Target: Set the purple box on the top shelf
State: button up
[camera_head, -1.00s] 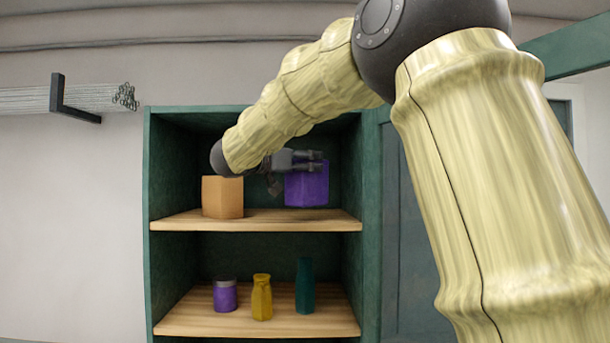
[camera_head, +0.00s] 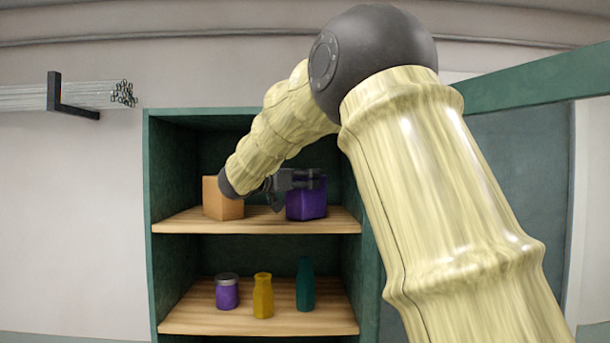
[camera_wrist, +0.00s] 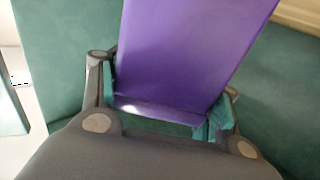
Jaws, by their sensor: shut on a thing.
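The purple box (camera_head: 306,205) is inside the green cabinet at the right of the top shelf (camera_head: 258,224). Its base appears at or just above the boards; I cannot tell whether it touches. My gripper (camera_head: 310,181) is shut on the box's upper part and hides some of it. In the wrist view the box (camera_wrist: 190,50) sits between the green finger pads of my gripper (camera_wrist: 165,104).
An orange box (camera_head: 223,199) stands on the top shelf at the left, close to my wrist. The lower shelf (camera_head: 205,322) holds a purple jar (camera_head: 227,294), a yellow bottle (camera_head: 263,296) and a teal bottle (camera_head: 305,285). Cabinet walls (camera_head: 152,245) bound both sides.

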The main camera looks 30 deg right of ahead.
jog(key=shift+f, duration=0.2)
jog(key=o, duration=1.7)
jog(key=shift+o, duration=0.2)
jog(key=b+v, duration=0.5)
jog(key=v, duration=0.7)
jog(key=shift+r, duration=0.2)
jog(key=shift+s, duration=0.1)
